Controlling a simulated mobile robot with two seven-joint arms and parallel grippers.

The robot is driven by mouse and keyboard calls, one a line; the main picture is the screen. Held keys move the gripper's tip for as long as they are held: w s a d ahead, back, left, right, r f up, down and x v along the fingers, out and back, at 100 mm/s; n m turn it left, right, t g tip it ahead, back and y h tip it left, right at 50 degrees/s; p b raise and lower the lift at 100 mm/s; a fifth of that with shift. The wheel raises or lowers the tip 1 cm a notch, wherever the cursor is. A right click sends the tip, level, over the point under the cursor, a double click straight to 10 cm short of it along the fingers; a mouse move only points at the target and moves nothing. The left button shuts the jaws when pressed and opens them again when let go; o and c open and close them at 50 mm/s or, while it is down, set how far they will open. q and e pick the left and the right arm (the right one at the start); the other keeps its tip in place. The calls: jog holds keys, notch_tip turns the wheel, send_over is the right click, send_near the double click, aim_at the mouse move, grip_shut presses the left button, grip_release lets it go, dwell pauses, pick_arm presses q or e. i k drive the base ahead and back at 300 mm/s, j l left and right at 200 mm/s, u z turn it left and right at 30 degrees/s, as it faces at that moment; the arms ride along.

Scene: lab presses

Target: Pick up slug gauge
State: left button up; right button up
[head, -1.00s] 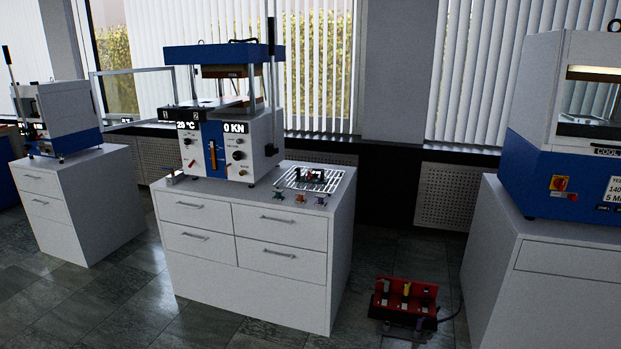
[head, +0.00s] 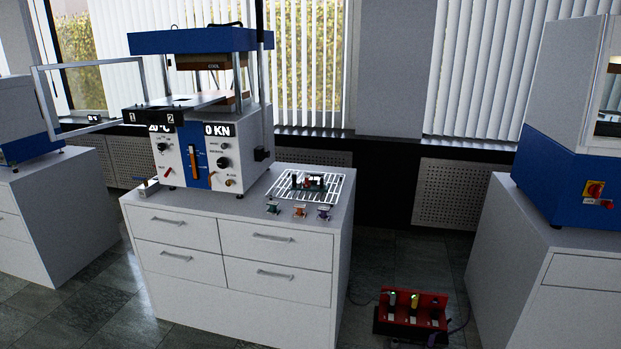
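I cannot tell for sure which thing is the slug gauge at this distance. A small grey metal item (head: 148,187) stands on the left front corner of the white cabinet (head: 230,297), beside the press (head: 200,150). A dark green item with red and light parts (head: 309,183) lies on a white wire rack (head: 331,190) on the cabinet's right side. Several small coloured spool-like pieces stand in front of the rack, among them a green one (head: 272,207), an orange one (head: 300,211) and a purple one (head: 323,212). Neither of my grippers is in view.
A red box with bottles (head: 411,315) stands on the floor right of the cabinet, a cable beside it. A second machine (head: 560,165) stands on a cabinet (head: 525,280) at the right. Another cabinet (head: 45,225) is at the left. Floor shows between the cabinets.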

aim_at(313, 177)
jog(key=i+j+z, duration=0.25)
jog(key=i+j, duration=0.65)
jog(key=i, duration=0.15)
